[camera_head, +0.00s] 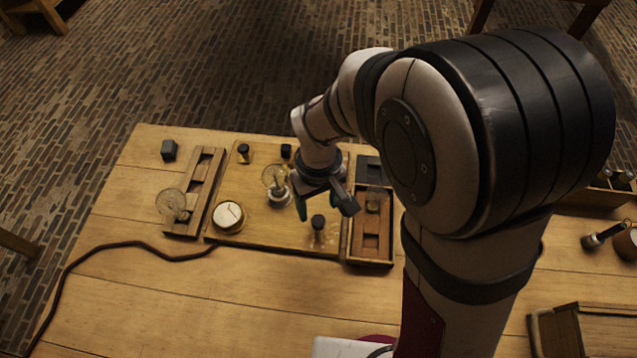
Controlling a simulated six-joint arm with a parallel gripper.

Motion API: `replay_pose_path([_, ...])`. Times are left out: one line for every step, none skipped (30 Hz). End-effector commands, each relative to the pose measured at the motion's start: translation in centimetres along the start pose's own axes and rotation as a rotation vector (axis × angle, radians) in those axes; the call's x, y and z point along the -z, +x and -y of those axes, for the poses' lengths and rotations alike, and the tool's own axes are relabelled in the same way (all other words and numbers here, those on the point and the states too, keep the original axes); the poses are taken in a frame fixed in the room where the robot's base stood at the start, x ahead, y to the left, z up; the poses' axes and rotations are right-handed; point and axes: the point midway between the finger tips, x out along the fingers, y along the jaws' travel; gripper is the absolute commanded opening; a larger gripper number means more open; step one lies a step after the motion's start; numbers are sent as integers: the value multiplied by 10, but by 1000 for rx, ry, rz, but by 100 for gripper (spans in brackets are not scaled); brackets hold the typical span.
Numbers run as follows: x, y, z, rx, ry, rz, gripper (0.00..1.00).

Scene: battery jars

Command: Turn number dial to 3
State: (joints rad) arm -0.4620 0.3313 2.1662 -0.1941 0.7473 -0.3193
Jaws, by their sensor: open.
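A round white-faced dial (228,216) sits on the front left of the wooden board (265,237). A dark line shows on its face, but any numbers are too small to read. My gripper (325,207) hangs over the right half of the board, fingers apart and pointing down. It is to the right of the white-faced dial and apart from it. A black-topped knob on a brass-coloured post (318,224) stands just below the fingertips in the picture. I cannot tell whether the fingers touch it, or which piece carries the numbers.
A glass bulb (275,180) stands mid-board, left of my gripper. Two black-capped posts (244,152) are at the back. Wooden trays (370,246) flank the board. A clear disc (171,203) is at left. A dark cable (130,243) crosses the table.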

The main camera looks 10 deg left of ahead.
Motion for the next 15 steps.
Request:
replay_pose_path([2, -17, 0, -1, 1, -8, 67])
replay_pose_path([2, -27, 0, -1, 1, -8, 67])
replay_pose_path([2, -40, 0, 0, 0, -8, 67])
replay_pose_path([1, -49, 0, -1, 1, -8, 67])
replay_pose_path([1, -58, 0, -1, 0, -8, 67])
replay_pose_path([1, -68, 0, 0, 0, -6, 67])
replay_pose_path([1, -75, 0, -1, 0, -7, 67])
replay_pose_path([1, -81, 0, -1, 0, -5, 67])
replay_pose_path([1, -88, 0, 0, 0, -5, 67])
replay_pose_path([1, -92, 0, -1, 0, -4, 67])
replay_pose_path([0, -96, 0, 0, 0, -2, 67])
replay_pose_path([0, -99, 0, -1, -1, -2, 67])
replay_pose_path([0, -101, 0, 0, -1, -1, 67])
replay_pose_path([0, -103, 0, 0, -1, -1, 67])
replay_pose_path([0, -104, 0, 0, -1, -1, 67])
